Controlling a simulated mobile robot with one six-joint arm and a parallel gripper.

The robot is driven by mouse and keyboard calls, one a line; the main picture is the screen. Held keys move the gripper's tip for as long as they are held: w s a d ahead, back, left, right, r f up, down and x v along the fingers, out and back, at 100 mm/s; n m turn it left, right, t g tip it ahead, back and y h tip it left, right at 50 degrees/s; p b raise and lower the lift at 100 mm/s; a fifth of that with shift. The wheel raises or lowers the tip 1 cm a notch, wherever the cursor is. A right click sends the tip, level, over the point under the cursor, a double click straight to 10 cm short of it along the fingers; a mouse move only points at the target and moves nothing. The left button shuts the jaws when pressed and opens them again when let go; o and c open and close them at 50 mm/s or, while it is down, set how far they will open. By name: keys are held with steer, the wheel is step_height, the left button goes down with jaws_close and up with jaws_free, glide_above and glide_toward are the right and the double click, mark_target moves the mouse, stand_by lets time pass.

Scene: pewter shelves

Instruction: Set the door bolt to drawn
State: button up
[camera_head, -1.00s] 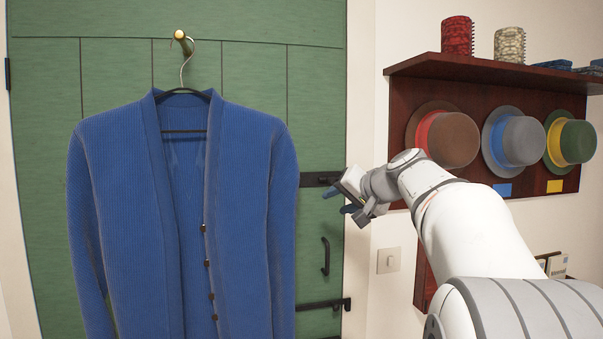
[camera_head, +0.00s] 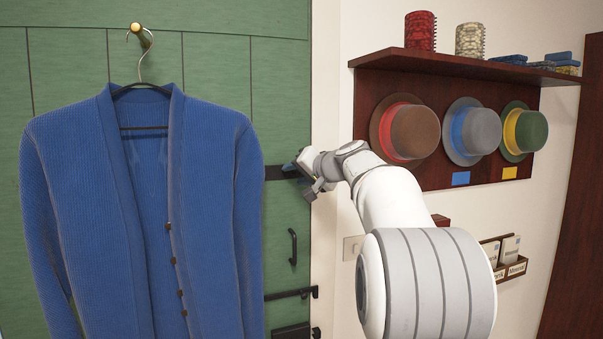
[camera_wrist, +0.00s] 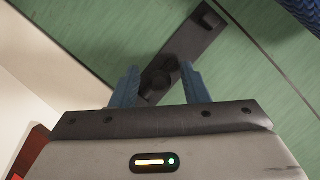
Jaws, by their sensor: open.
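A dark flat fitting (camera_head: 275,173) is on the green door, just right of the blue cardigan; it looks like the door bolt. In the wrist view it is a dark plate (camera_wrist: 200,35) with a round knob, slanting across the green boards. My gripper (camera_head: 293,168) is at its right end in the head view. In the wrist view my gripper (camera_wrist: 158,76) is open, its two blue fingers on either side of the plate near the knob (camera_wrist: 156,82). I cannot tell whether they touch it. The fitting's left part is hidden by the cardigan.
The blue cardigan (camera_head: 210,210) hangs from a brass peg (camera_head: 136,28) close to my gripper's left. A black handle (camera_head: 293,247) and another black bar fitting (camera_head: 290,293) are lower on the door. Hats (camera_head: 408,130) hang under a shelf (camera_head: 450,63) on the right.

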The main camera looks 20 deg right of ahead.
steer(key=shift+s, duration=0.1)
jaws_close()
